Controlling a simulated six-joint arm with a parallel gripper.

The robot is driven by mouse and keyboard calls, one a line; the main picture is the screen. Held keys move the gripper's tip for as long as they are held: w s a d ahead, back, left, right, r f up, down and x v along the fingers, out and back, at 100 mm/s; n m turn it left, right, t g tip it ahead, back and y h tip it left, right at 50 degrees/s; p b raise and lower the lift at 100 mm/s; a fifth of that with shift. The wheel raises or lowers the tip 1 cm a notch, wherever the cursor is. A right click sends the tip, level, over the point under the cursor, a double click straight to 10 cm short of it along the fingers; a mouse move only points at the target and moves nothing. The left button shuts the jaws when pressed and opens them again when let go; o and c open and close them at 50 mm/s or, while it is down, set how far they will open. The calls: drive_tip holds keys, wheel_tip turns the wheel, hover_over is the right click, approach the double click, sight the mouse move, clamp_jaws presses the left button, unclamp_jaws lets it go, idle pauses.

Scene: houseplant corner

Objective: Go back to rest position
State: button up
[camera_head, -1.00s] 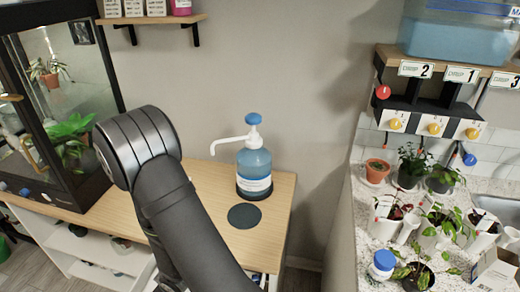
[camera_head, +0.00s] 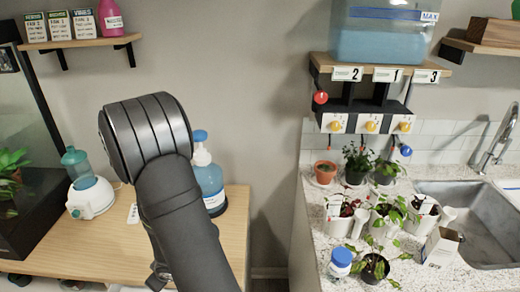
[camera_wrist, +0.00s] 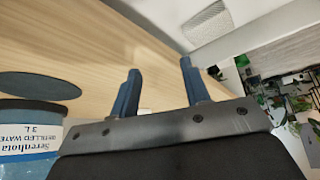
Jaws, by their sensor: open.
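My gripper shows in the wrist view (camera_wrist: 158,66), its two dark blue fingers apart with nothing between them. The wooden tabletop lies beyond the fingers. In the head view my dark arm rises from the bottom with its thick bent joint at left of centre, and the gripper is hidden. The blue pump bottle (camera_head: 210,188) stands on the wooden table (camera_head: 236,225) behind my arm, partly covered by it. In the wrist view the bottle (camera_wrist: 28,140) is at lower left, apart from the fingers, beside a dark round disc (camera_wrist: 40,86).
A white humidifier (camera_head: 90,200) with a teal tank stands left of my arm. Right are a speckled counter (camera_head: 300,275) with several potted plants, a white bottle with a blue cap (camera_head: 340,262) and a sink (camera_head: 470,225). A water tank (camera_head: 382,45) sits on a shelf above.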

drive_tip(key=w+d+m, duration=0.1)
drive_tip(key=w+d, duration=0.2)
drive_tip(key=w+d+m+t+h, duration=0.1)
drive_tip(key=w+d+m, duration=0.1)
drive_tip(key=w+d, duration=0.2)
drive_tip(key=shift+w+m, duration=0.1)
drive_tip(key=shift+m, duration=0.2)
